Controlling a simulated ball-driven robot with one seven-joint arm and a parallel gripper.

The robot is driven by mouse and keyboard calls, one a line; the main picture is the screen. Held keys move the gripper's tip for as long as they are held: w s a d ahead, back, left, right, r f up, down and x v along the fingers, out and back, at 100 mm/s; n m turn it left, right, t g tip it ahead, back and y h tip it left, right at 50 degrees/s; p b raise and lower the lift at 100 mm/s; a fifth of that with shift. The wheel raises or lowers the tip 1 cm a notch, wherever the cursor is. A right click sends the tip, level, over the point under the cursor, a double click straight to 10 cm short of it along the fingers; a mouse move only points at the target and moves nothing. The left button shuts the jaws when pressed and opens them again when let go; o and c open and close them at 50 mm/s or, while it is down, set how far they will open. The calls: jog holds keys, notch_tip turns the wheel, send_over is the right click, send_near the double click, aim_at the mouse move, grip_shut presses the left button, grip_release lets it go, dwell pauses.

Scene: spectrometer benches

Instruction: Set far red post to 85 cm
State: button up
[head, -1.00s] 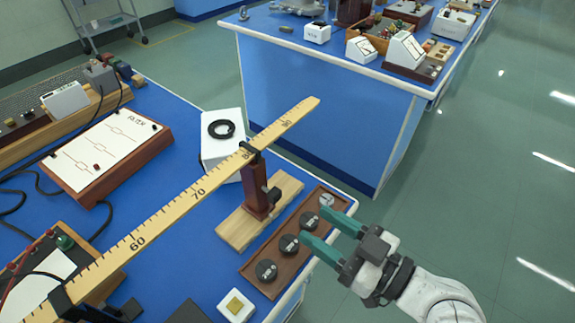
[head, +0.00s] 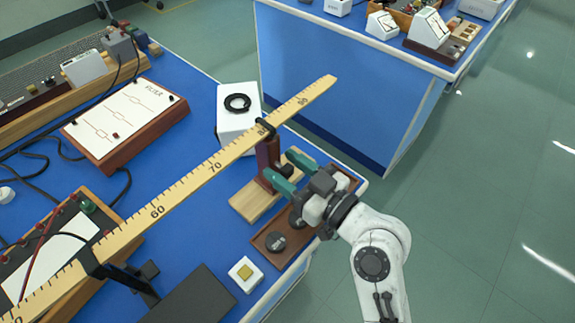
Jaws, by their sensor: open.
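A long wooden ruler (head: 186,190) runs from lower left to upper right above the bench. The far red post (head: 265,154) holds it with a dark clamp (head: 265,127) near the 80 mark, which the clamp partly hides. The 90 shows further up the ruler. The post stands upright on a pale wooden base (head: 247,206). My gripper (head: 279,164) is open and empty, with its green fingertips at the post, just right of it. One fingertip overlaps the post's lower part; I cannot tell whether they touch.
A brown tray with dark round weights (head: 275,241) lies under my gripper, partly hidden. A white box with a black ring (head: 237,103) stands behind the ruler. A dark near stand (head: 135,282) also supports the ruler. A second blue bench (head: 345,80) stands beyond a floor gap.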

grip_shut()
dwell(0.5)
